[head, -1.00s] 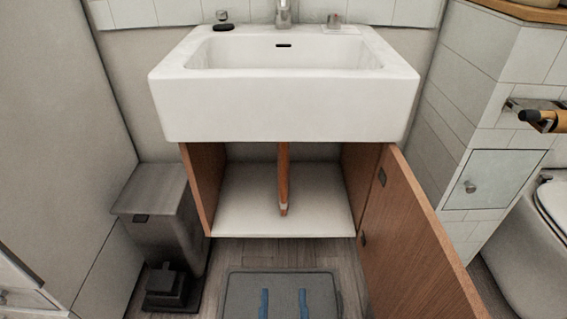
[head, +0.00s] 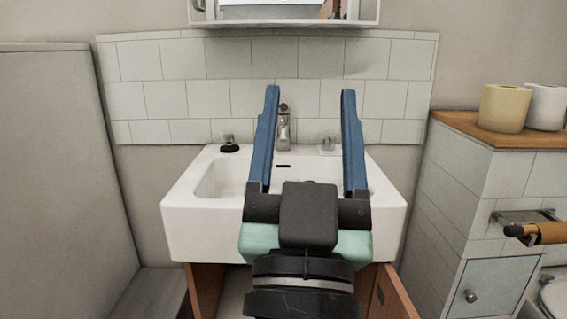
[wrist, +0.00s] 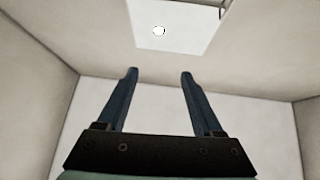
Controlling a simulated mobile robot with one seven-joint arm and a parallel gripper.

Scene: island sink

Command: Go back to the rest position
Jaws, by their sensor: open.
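My gripper (head: 309,92) is raised in front of the white sink (head: 185,212) in the head view. Its two blue fingers point up and stand wide apart, with nothing between them. In the wrist view the open fingers (wrist: 158,72) point toward the ceiling, which has a bright white panel (wrist: 180,38) with a small round light. My gripper covers the middle of the basin in the head view.
The tap (head: 284,130) stands behind the basin, between the fingers in the picture. A mirror cabinet (head: 285,18) hangs above. Toilet rolls (head: 503,108) stand on a wooden ledge at right. An open cabinet door (head: 393,298) shows below the sink.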

